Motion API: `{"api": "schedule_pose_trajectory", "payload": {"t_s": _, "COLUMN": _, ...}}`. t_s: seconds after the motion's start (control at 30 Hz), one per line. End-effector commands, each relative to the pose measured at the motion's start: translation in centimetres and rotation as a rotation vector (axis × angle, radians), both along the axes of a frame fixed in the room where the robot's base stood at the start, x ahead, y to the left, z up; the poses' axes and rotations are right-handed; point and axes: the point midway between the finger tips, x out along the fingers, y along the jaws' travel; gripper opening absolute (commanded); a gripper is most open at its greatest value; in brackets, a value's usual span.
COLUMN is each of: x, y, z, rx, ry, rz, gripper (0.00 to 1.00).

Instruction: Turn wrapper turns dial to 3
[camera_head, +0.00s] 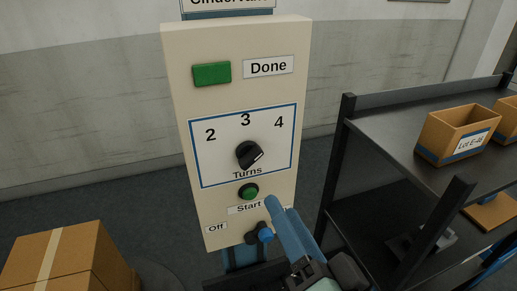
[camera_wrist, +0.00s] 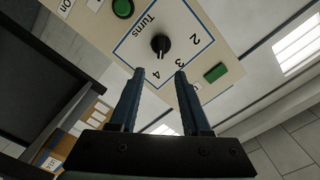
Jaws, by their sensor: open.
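The turns dial (camera_head: 250,154) is a black knob with a white mark, on a cream control panel (camera_head: 189,120) with the numbers 2, 3 and 4 around it. In the wrist view the dial (camera_wrist: 160,44) shows beyond my fingertips, and its mark seems to point towards 4. My gripper (camera_wrist: 160,73) is open, with two blue fingers apart and nothing between them. In the head view my gripper (camera_head: 274,215) is low in front of the panel, below and right of the dial, and partly covers the area beside the Off label. The fingers are not around the dial.
A green Start button (camera_head: 248,191) sits just below the dial, and a green Done button (camera_head: 211,73) is above. A dark shelf rack (camera_head: 390,150) with open boxes (camera_head: 455,135) stands right. A closed carton (camera_head: 70,262) is at lower left.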

Motion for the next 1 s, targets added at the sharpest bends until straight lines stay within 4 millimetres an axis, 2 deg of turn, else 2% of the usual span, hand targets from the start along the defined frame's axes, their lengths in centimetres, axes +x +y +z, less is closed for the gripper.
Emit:
{"api": "schedule_pose_trajectory", "payload": {"t_s": 0.3, "x": 6.1, "y": 2.2, "z": 0.6, "rx": -0.001, "ry": -0.002, "rz": 0.004, "gripper": 0.47}}
{"api": "schedule_pose_trajectory", "payload": {"t_s": 0.5, "x": 9.4, "y": 3.2, "z": 0.4, "rx": -0.003, "ry": -0.003, "rz": 0.003, "gripper": 0.47}}
{"api": "schedule_pose_trajectory", "payload": {"t_s": 0.73, "x": 11.2, "y": 3.8, "z": 0.2, "rx": -0.005, "ry": -0.005, "rz": 0.001, "gripper": 0.47}}
{"api": "schedule_pose_trajectory", "payload": {"t_s": 1.0, "x": 11.5, "y": 3.8, "z": 0.1, "rx": -0.006, "ry": -0.005, "rz": 0.000, "gripper": 0.47}}
